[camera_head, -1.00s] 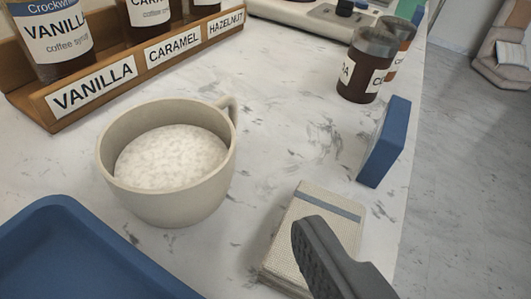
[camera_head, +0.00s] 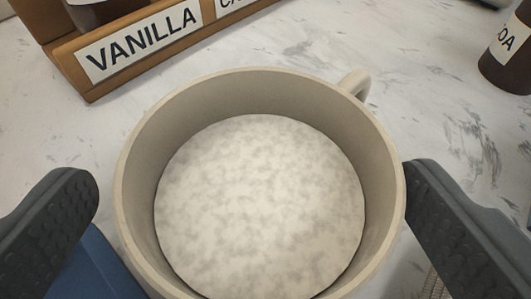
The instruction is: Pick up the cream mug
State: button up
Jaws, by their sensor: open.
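The cream mug (camera_head: 150,165) stands upright on the marbled counter and fills the middle of the view. It holds a pale, mottled, foamy filling (camera_head: 260,205). Its handle (camera_head: 356,84) points to the back right. My gripper (camera_head: 250,190) is open, with one dark ridged finger on each side of the mug. The right finger is at or very close to the mug's wall; I cannot tell if it touches. A gap shows between the left finger and the mug. The mug's lower part is out of frame.
A wooden syrup rack (camera_head: 90,88) with a VANILLA label stands behind at the left. A dark jar (camera_head: 508,65) is at the far right. A blue tray (camera_head: 95,268) lies beside the mug at lower left. The counter (camera_head: 330,35) behind the mug is clear.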

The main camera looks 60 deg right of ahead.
aim_at(250, 126)
jog(key=shift+x, duration=1.95)
jog(key=shift+f, duration=0.1)
jog(key=c, duration=1.2)
